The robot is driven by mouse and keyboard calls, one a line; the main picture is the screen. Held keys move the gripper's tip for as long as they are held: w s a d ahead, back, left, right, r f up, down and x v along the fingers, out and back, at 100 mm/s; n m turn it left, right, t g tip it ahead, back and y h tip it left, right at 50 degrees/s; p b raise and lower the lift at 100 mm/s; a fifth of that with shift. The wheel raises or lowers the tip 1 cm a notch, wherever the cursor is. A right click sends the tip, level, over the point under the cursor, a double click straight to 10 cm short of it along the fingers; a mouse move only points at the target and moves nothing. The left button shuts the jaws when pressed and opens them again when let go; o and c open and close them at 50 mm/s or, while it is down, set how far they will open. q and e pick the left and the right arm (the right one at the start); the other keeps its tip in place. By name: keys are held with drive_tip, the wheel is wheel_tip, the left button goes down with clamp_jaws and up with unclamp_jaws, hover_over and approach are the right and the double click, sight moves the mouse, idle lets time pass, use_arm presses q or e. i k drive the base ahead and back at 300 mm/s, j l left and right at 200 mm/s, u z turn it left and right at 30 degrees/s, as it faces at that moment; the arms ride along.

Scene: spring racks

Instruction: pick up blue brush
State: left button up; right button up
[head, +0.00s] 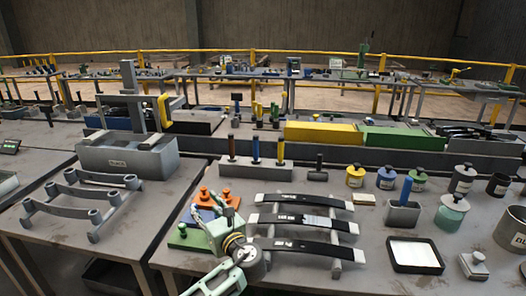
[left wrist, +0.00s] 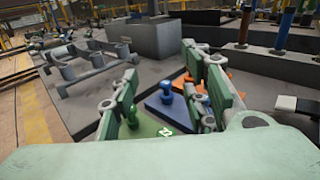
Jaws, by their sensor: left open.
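The blue brush (left wrist: 170,108), a flat blue block with an upright blue knob, lies on the table. In the head view it (head: 207,214) is partly hidden by my left gripper (head: 214,222). A green block with a knob (head: 188,238) lies in front of it and an orange one (head: 208,198) behind it. In the left wrist view, the fingers of my left gripper (left wrist: 163,75) are apart, with the blue knob showing in the gap between them. Nothing is held. I cannot tell how high the fingers are above the brush. My right gripper is not in view.
Curved dark strips (head: 295,221) on a rack stand just right of the gripper. A grey block (head: 250,171) holds brown, blue and yellow handles behind. A grey cup (head: 403,214) with a blue handle stands further right. A grey bin (head: 128,157) stands on the left table.

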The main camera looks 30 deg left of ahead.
sight(255, 160)
drive_tip(key=i, duration=1.35)
